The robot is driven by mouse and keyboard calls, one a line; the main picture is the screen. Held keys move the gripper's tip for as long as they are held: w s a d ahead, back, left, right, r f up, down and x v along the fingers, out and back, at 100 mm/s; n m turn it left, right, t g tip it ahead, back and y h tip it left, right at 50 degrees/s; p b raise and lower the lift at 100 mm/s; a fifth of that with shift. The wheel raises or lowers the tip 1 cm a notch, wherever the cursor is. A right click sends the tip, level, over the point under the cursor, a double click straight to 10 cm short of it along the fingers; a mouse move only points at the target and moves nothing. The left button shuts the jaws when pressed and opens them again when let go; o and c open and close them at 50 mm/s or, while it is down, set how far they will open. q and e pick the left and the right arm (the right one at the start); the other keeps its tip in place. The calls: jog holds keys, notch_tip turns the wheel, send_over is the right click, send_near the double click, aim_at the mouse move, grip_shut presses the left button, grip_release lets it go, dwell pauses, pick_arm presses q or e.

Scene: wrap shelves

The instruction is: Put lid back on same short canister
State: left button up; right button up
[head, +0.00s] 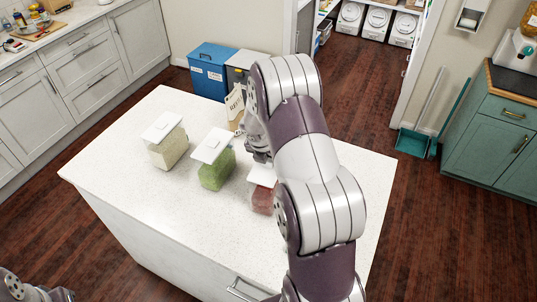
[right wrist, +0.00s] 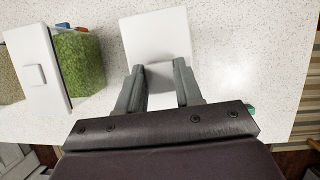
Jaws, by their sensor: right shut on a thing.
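My right gripper (head: 260,157) is shut on a white square lid (head: 262,173), which shows face-on in the right wrist view (right wrist: 155,35) between and beyond the fingertips (right wrist: 160,75). Below the lid in the head view is a short clear canister with red contents (head: 262,200), partly hidden by my right arm. I cannot tell whether the lid touches its rim. In the right wrist view the lid hides that canister. My left gripper is not in view; only a bit of my left arm shows at the bottom left corner.
A green-filled canister (head: 215,173) and a cream-filled canister (head: 168,150), both with white lids, stand to the left on the white island top (head: 150,215). A paper bag (head: 236,105) stands behind. The island's front and left are clear. Blue and grey bins stand beyond.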

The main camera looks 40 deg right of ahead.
jog(key=shift+f+b, duration=0.3)
jog(key=shift+f, duration=0.35)
dwell(0.9)
jog(key=o, duration=1.7)
jog(key=shift+r, duration=0.1)
notch_tip(320, 180, up, 7)
jog(key=p, duration=0.7)
jog(key=shift+p, duration=0.35)
